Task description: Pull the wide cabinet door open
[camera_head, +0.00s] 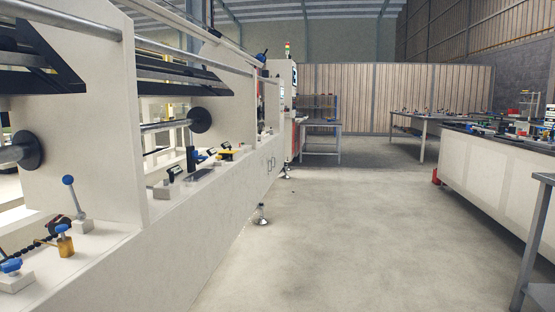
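The long white machine (158,262) runs along the left of the view, and its lower front recedes from me. Two small dark marks that look like handles (270,164) show on this front near its far end. The panel around them looks shut, but its seams are too faint and far off to tell a wide door from the rest. My gripper and arm are not in view.
Open concrete floor (330,240) lies in front and to the right. A levelling foot (260,215) stands on the floor beside the machine. A long white workbench (490,180) and a grey table edge (540,240) bound the right side. Tables (320,140) stand farther back.

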